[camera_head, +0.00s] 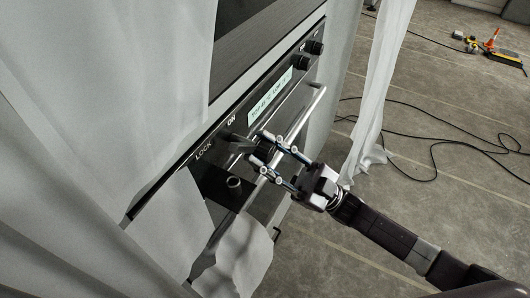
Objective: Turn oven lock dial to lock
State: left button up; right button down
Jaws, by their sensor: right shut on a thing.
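The oven (262,42) shows between white sheets, with a dark control panel across its front. The lock dial (234,139) is a dark knob on the panel, between the printed words LOCK and ON. My right gripper (262,145) reaches in from the lower right, its fingers at the dial and shut on it. The fingers partly hide the dial, so its exact angle is hard to read. My left gripper is not in view.
A lit display (270,97) and two dark knobs (308,54) sit further along the panel. A metal handle bar (305,115) runs close by my right gripper. White sheets (95,90) hang over the left side. Cables (435,145) lie on the floor at right.

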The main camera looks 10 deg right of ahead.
jog(key=m+t, duration=0.3)
jog(key=m, duration=0.1)
jog(key=shift+t+h, duration=0.4)
jog(key=m+t+h, duration=0.1)
jog(key=m+t, duration=0.1)
jog(key=m, duration=0.1)
jog(key=m+t+h+p, duration=0.1)
jog(key=m+t+h, duration=0.1)
jog(key=m+t, duration=0.1)
jog(key=shift+m+t, duration=0.3)
jog(key=shift+m, duration=0.1)
jog(key=m+t+h+p, duration=0.1)
jog(key=m+t+h, duration=0.1)
jog(key=m, duration=0.1)
jog(key=m+t+h, duration=0.1)
jog(key=m+h, duration=0.2)
jog(key=m, duration=0.1)
jog(key=m+t+h+p, duration=0.1)
jog(key=m+t+h, duration=0.1)
jog(key=m+h, duration=0.1)
jog(key=shift+t+p, duration=0.3)
jog(key=shift+m+h, duration=0.3)
jog(key=shift+m, duration=0.3)
jog(key=c, duration=1.5)
grip_release()
jog(key=shift+o, duration=0.2)
jog(key=shift+s+f, duration=0.1)
jog(key=v, duration=1.1)
jog(key=shift+s+d+f, duration=0.2)
jog(key=shift+f, duration=0.1)
